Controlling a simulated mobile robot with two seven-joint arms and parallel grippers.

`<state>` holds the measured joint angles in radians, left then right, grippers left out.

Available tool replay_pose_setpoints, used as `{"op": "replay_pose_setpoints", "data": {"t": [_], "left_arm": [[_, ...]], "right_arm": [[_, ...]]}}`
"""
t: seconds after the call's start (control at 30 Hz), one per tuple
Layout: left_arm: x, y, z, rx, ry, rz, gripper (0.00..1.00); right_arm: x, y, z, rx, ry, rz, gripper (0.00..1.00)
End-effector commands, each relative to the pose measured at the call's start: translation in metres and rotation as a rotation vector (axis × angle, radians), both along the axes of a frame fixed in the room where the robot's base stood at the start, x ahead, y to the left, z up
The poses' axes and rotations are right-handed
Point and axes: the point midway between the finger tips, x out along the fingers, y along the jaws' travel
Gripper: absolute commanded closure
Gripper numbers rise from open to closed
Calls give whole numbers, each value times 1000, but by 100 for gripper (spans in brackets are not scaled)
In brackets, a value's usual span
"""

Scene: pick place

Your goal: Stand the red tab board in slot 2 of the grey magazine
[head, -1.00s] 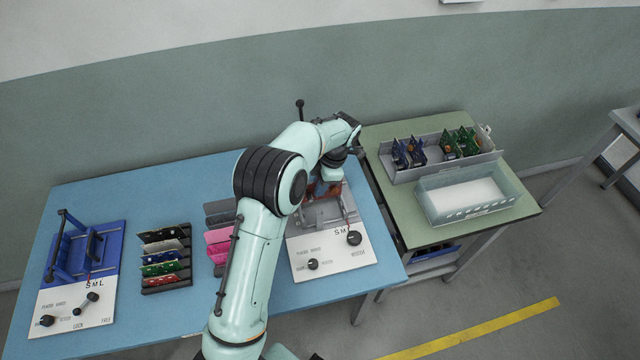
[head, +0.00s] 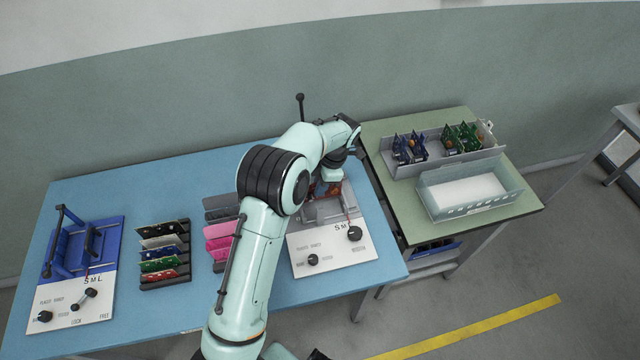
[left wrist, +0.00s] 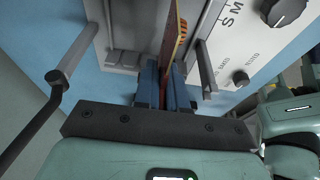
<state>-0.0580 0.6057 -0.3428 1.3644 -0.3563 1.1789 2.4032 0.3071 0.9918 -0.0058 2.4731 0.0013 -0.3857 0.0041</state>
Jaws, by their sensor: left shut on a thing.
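My left gripper (head: 330,176) is over the grey clamp fixture on the right part of the blue table. It is shut on the red tab board (left wrist: 172,42), which stands on edge between the blue fingers (left wrist: 166,88) in the left wrist view. In the head view the red board (head: 321,188) is mostly hidden by my arm. I cannot tell whether it still touches the fixture. The grey magazine (head: 405,178) stands on the green table at the right, holding several blue and green boards upright. Its slot numbers are not readable. My right gripper is not in view.
The grey fixture (head: 345,208) has a white panel with black knobs. A clear-walled bin (head: 425,200) stands in front of the magazine. A black rack (head: 168,282) of boards, pink boards (head: 217,238) and a blue fixture (head: 112,235) stand to the left.

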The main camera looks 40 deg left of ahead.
Motion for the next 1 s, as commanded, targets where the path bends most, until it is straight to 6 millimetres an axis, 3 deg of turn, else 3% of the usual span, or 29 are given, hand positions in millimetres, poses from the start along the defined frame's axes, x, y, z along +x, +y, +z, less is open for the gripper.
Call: {"op": "replay_pose_setpoints", "data": {"t": [1.0], "left_arm": [[-1,0,-24,0,1,-1,100]], "right_arm": [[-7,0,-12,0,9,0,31]]}}
